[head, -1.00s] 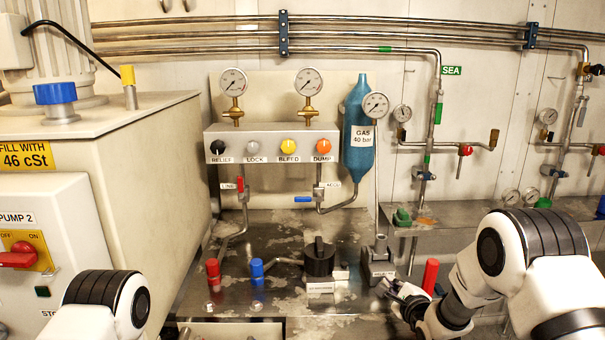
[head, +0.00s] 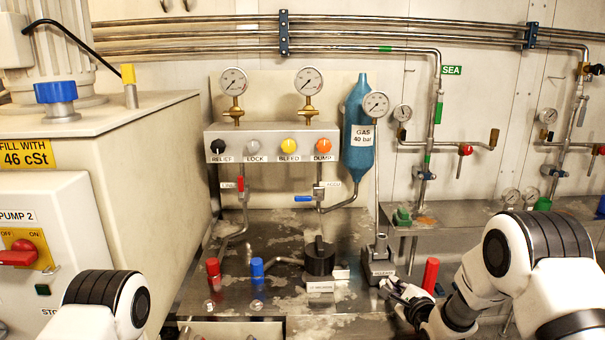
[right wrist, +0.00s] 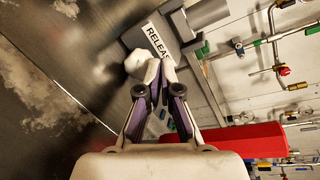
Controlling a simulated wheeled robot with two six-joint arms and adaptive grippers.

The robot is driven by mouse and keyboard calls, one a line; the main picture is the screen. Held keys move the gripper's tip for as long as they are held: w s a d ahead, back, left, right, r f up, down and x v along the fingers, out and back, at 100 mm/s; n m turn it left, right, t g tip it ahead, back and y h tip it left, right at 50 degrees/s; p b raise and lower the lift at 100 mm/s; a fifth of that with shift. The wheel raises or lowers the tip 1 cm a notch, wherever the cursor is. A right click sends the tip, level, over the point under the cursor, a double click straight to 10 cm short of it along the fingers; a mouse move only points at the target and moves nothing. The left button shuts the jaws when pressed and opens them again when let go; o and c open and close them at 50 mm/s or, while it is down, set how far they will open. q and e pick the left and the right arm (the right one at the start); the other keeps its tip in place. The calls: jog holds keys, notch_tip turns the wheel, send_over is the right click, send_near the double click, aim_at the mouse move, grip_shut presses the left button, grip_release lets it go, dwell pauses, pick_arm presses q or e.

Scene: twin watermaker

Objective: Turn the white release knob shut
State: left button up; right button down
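The white release knob (right wrist: 135,63) shows in the right wrist view beside the RELEASE label (right wrist: 157,38), on the side of a grey block. The block (head: 377,264) also shows in the head view, on the metal bench top. My right gripper (right wrist: 160,70) has its fingertips drawn together at the knob. They partly cover it, and I cannot tell whether any of it lies between them. In the head view my right gripper (head: 388,285) is at the block's lower right corner, and the knob is hidden or too small there. My left gripper is out of view.
A red handle (head: 430,275) stands close to the right of my right gripper; it also shows in the right wrist view (right wrist: 235,138). A black round knob (head: 319,258), a blue handle (head: 257,270) and another red handle (head: 213,271) stand to the left on the bench.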

jog(key=shift+d+f, duration=0.45)
jog(key=shift+d+r, duration=0.25)
jog(key=shift+d, duration=0.1)
jog(key=v, duration=0.2)
jog(key=p+v, duration=0.1)
jog(key=a+f+v, duration=0.1)
jog(key=v, duration=0.1)
jog(key=shift+s+d+r+p, duration=0.15)
jog(key=shift+s+p, duration=0.15)
jog(key=shift+s, duration=0.25)
